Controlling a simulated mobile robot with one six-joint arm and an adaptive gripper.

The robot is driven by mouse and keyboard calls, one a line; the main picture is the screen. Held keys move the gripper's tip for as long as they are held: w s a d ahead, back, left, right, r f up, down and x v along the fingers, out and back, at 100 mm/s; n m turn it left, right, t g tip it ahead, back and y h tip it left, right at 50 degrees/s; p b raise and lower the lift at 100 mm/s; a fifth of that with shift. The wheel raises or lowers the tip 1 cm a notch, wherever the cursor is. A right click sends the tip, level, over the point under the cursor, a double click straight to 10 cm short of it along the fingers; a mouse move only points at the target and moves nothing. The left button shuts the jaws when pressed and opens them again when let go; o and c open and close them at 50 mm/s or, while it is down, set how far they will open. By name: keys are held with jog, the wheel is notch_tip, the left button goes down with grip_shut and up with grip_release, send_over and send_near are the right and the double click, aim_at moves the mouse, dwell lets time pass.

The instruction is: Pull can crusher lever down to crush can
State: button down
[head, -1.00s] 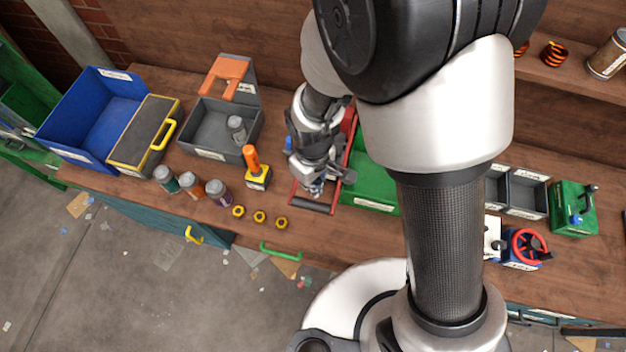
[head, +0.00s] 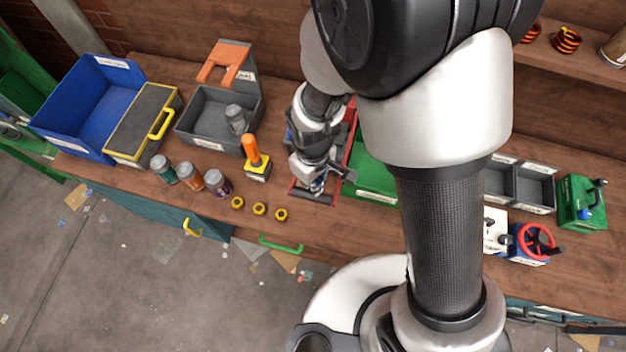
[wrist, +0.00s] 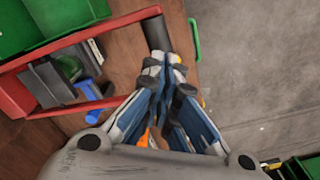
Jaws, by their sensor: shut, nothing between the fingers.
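The can crusher lever shows as a red U-shaped frame (wrist: 80,42) with a black crossbar grip (wrist: 157,33) at its end. In the head view the black grip (head: 326,199) lies low over the bench's front part, partly behind my gripper. My gripper (wrist: 162,66) is shut and empty. Its tips are at the black grip's near end in the wrist view; whether they touch it I cannot tell. In the head view my gripper (head: 318,188) is over the frame. A grey block (wrist: 48,84) and a blue piece (wrist: 90,90) sit inside the frame. I cannot make out a can there.
A green bin (head: 372,183) stands right of the frame. A grey bin (head: 205,138) holds a grey can-like cylinder (head: 236,119). My arm hides the bench's middle.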

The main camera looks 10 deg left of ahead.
aim_at(312, 199)
jog(key=shift+s+f+b, duration=0.2)
jog(key=shift+f+b, duration=1.5)
jog(key=shift+f, duration=0.4)
jog(key=shift+s+f+b, duration=0.15)
jog(key=shift+f+b, duration=1.55)
jog(key=shift+f, duration=0.4)
jog(key=shift+f+b, duration=1.75)
jog(key=shift+f, duration=0.3)
jog(key=r+p, duration=0.4)
jog(key=r, duration=0.1)
jog(key=r+p, duration=0.1)
jog(key=r, duration=0.1)
jog(key=shift+w+r+p, duration=0.25)
jog(key=shift+r+p, duration=0.05)
jog(key=shift+p, duration=0.1)
